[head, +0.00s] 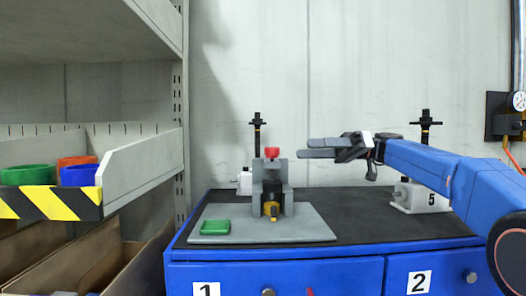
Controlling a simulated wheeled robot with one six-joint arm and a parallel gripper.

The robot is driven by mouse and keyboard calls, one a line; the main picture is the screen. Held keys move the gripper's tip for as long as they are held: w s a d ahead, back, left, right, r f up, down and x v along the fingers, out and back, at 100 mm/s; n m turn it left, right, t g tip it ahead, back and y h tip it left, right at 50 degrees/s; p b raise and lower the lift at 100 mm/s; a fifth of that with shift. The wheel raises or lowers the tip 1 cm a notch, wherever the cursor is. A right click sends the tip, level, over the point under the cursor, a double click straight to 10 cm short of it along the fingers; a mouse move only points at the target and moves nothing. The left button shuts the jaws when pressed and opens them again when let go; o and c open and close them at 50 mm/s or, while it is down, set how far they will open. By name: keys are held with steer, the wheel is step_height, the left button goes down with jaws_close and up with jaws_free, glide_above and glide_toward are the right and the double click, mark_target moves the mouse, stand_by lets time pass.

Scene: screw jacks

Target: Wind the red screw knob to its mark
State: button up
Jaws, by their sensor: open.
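The red screw knob (272,153) sits on top of the grey screw jack (258,186), which stands on a light grey plate (305,225) on the cabinet top. A yellow and black part (271,209) shows low in the jack's opening. The knob's mark is too small to tell. My gripper (313,148) is open and empty, its fingers pointing left, just to the right of the knob at about its height. I cannot tell from this view whether the fingertips are level with the knob in depth.
A green block (215,227) lies on the plate's left. White jacks with black screws stand behind left (244,181) and at right (422,196). A shelf (145,155) with coloured bins is at left. Dark cabinet top is clear between the plate and right jack.

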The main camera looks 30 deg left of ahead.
steer(key=s+d+m+t+y, duration=0.2)
steer(key=m+t, duration=0.1)
steer(key=m, duration=1.5)
steer(key=s+d+m+t+y, duration=0.2)
steer(key=d+m+t, duration=0.15)
steer(key=m, duration=1.45)
steer(key=x, duration=1.8)
steer(key=shift+w+a, duration=0.2)
steer(key=shift+w, duration=0.1)
steer(key=c, duration=1)
